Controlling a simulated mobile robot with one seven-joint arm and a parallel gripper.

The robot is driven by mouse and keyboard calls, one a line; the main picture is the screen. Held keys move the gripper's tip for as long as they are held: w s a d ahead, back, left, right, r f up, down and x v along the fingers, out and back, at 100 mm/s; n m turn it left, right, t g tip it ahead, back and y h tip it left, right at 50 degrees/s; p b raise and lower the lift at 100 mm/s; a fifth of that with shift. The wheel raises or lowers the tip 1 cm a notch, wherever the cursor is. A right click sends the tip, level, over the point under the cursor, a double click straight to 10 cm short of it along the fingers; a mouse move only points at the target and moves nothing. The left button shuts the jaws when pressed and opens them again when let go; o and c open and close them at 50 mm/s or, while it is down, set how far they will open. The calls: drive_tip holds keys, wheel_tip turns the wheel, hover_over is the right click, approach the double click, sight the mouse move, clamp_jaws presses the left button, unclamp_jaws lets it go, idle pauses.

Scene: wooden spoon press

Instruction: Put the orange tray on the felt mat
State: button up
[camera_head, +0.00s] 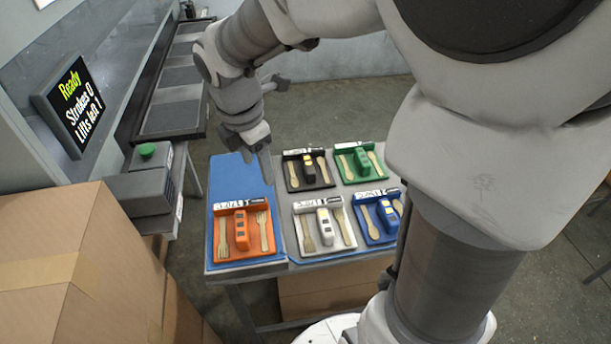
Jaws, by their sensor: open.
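The orange tray (242,252) lies flat at the front left of the table. It holds a wooden fork, another wooden piece, an orange block with dark markings and a white label strip along its back. A blue felt mat (230,180) covers the table's left part. The tray appears to rest on its front part, and the mat's back part is bare. My gripper (266,172) is open and empty, pointing down over the mat's right edge, behind the orange tray and apart from it. One finger is hard to make out.
Black (293,181), green (346,174), white (305,240) and blue (374,234) trays stand close together on the right. My arm partly covers the blue one. Cardboard boxes (75,265) stand at left. A press with a green button (147,150) and a screen (75,108) are beyond.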

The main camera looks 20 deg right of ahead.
drive_tip(key=s+d+r+m+t, duration=0.2)
drive_tip(key=s+m, duration=0.5)
drive_tip(key=m, duration=0.4)
drive_tip(key=s+d+r+m+t+y, duration=0.1)
drive_tip(key=s+d+r+m, duration=0.1)
drive_tip(key=s+r+m, duration=0.3)
drive_tip(key=s+m, duration=0.3)
drive_tip(key=m, duration=0.2)
drive_tip(key=shift+d+r+m+t, duration=0.15)
drive_tip(key=shift+r+m+t, duration=0.05)
drive_tip(key=shift+m+t, duration=0.2)
